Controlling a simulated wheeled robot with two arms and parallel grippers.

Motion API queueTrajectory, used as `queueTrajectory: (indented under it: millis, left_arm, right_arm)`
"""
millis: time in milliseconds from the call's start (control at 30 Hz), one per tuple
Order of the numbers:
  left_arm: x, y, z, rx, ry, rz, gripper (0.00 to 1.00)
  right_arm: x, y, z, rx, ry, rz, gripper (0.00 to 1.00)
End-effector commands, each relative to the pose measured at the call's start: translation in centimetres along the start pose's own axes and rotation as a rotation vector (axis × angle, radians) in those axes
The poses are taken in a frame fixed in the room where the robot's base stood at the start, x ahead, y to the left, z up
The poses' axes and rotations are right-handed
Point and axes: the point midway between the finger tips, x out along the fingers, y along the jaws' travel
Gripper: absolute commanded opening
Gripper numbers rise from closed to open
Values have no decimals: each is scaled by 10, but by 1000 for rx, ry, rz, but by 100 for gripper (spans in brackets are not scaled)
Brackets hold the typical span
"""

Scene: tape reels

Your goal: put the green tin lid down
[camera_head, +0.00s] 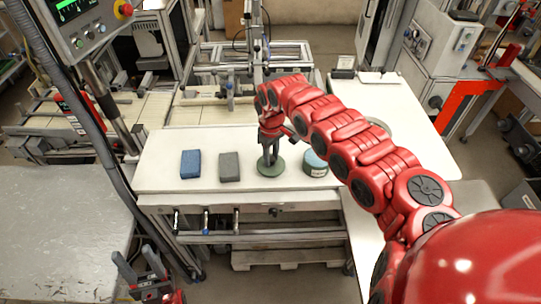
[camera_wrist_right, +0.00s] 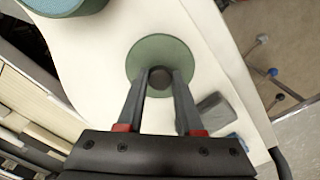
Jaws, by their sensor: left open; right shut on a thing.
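The green tin lid (camera_head: 271,171) is a flat round disc with a dark knob, at the front of the white table. In the right wrist view the lid (camera_wrist_right: 160,47) lies beyond the fingertips, its knob between them. My right gripper (camera_head: 270,158) points down and is shut on the knob. The lid looks level and at or very near the tabletop; I cannot tell whether it touches. A round teal tin (camera_head: 314,164) stands just right of the lid. My left gripper (camera_head: 139,268) is open and empty at the lower left, away from the table.
A blue block (camera_head: 191,164) and a grey block (camera_head: 229,167) lie left of the lid on the white table (camera_head: 158,171). A round pale object (camera_head: 379,124) is partly hidden behind my right arm. A grey bench (camera_head: 60,215) is at the left. The table's front edge is close to the lid.

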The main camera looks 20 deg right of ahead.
Motion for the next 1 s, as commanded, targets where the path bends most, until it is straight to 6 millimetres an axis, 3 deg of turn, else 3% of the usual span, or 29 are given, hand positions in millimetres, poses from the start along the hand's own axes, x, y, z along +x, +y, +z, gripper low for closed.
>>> queueTrajectory:
  millis: [300,333,467,767,900,1000]
  left_arm:
    - [-3,0,1,0,0,0,50]
    - [-3,0,1,0,0,0,50]
    - [-3,0,1,0,0,0,50]
    - [-2,0,0,0,0,0,50]
    - [6,0,-1,0,0,0,50]
    - [-10,0,2,0,0,0,50]
  right_arm:
    - [6,0,0,-1,0,0,0]
    - [6,0,0,-1,0,0,40]
    - [7,0,0,-1,0,0,64]
    - [5,0,0,-1,0,0,65]
    - [-9,0,0,0,2,0,65]
    - [-19,1,-1,-1,3,3,65]
